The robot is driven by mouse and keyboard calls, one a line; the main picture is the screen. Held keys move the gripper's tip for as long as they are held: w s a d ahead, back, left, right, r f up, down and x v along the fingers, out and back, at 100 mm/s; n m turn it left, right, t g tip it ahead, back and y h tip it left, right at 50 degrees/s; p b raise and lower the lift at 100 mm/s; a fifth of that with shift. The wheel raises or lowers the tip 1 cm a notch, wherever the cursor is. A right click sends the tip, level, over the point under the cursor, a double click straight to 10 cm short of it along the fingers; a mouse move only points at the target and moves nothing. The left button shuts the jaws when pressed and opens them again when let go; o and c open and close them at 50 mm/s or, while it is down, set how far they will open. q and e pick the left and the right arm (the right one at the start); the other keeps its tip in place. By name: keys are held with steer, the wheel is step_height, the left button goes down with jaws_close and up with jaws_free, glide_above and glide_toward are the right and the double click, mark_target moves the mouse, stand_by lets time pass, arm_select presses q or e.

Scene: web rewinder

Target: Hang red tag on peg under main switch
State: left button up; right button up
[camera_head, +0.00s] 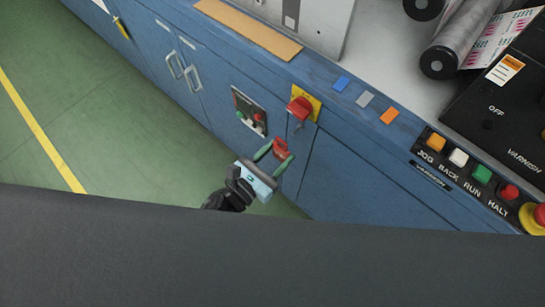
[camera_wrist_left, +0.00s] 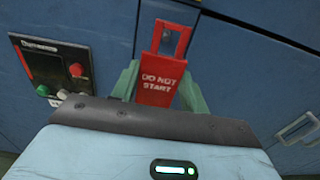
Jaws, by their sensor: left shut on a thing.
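My left gripper (camera_head: 273,158) has green fingers shut on the red tag (camera_head: 280,147), in front of the blue cabinet. In the left wrist view the tag (camera_wrist_left: 160,88) stands upright between the fingers (camera_wrist_left: 158,82), reads "DO NOT START" and has a rectangular opening at its top. The main switch (camera_head: 300,108), a red knob on a yellow plate, is on the cabinet front just above the tag in the head view. My right gripper is in neither view.
A small control panel (camera_head: 249,111) with red and green buttons is left of the switch; it also shows in the left wrist view (camera_wrist_left: 52,75). Cabinet door handles (camera_head: 183,70) stick out farther left. A button row (camera_head: 466,170) lines the right edge. Green floor is open at left.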

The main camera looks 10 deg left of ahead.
mark_target(300, 134)
arm_select(q)
steer(key=shift+x, duration=0.9)
steer(key=shift+w+d+f+b, duration=0.35)
steer(key=shift+w+d+b, duration=0.25)
steer(key=shift+w, duration=0.2)
steer(key=shift+w+d+f+b, duration=0.3)
steer(key=shift+w+d+b, duration=0.3)
steer(key=shift+w, duration=0.15)
steer(key=shift+w, duration=0.1)
steer(key=o, duration=1)
steer(key=shift+o, duration=0.2)
